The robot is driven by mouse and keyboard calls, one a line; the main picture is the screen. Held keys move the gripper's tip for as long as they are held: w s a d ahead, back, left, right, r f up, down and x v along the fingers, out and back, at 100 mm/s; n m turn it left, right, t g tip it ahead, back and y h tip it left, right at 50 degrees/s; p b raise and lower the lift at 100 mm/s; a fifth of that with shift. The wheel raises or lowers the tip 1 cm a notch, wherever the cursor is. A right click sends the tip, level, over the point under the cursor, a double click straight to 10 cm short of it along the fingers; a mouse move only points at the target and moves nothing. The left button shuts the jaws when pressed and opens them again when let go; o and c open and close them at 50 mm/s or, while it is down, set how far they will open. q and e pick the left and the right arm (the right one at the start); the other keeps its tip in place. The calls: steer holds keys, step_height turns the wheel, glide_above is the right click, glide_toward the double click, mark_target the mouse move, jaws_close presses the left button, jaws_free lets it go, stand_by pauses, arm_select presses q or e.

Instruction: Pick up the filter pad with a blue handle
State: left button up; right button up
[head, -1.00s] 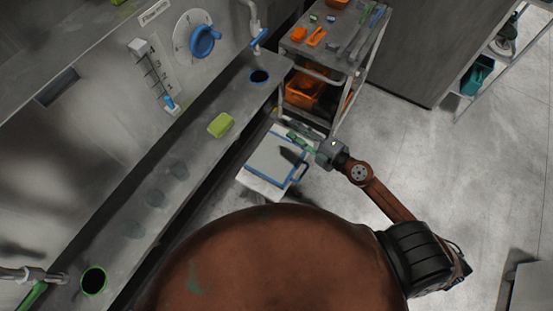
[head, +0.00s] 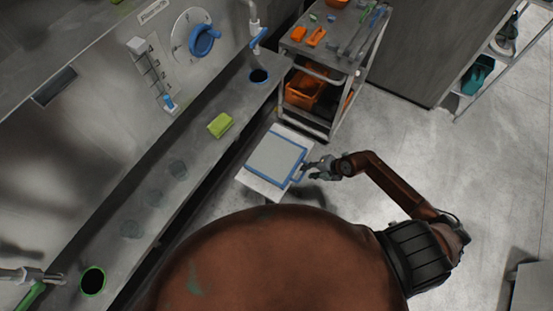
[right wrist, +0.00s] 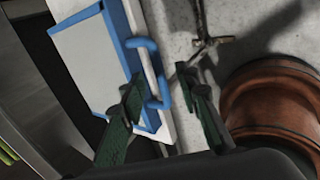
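The filter pad (head: 275,157) is a flat pale square with a blue frame. It lies on a small white-topped stand (head: 262,186) beside the long metal ledge. Its blue handle (head: 299,174) is a loop on the right edge, overhanging the stand's edge. My right gripper (head: 312,170) is at the handle in the head view. In the right wrist view its two green-padded fingers (right wrist: 165,100) are open, with part of the blue handle (right wrist: 157,68) between or just beyond them. I cannot tell whether they touch it. My left gripper is not in view.
A metal cart (head: 327,60) with tools and an orange bin (head: 306,90) stands beyond the stand. A yellow-green block (head: 220,125) lies on the ledge (head: 190,145), below a blue valve wheel (head: 204,40).

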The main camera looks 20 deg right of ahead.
steer(key=shift+x, duration=0.85)
steer(key=shift+c, duration=0.2)
jaws_close()
steer(key=shift+r, duration=0.1)
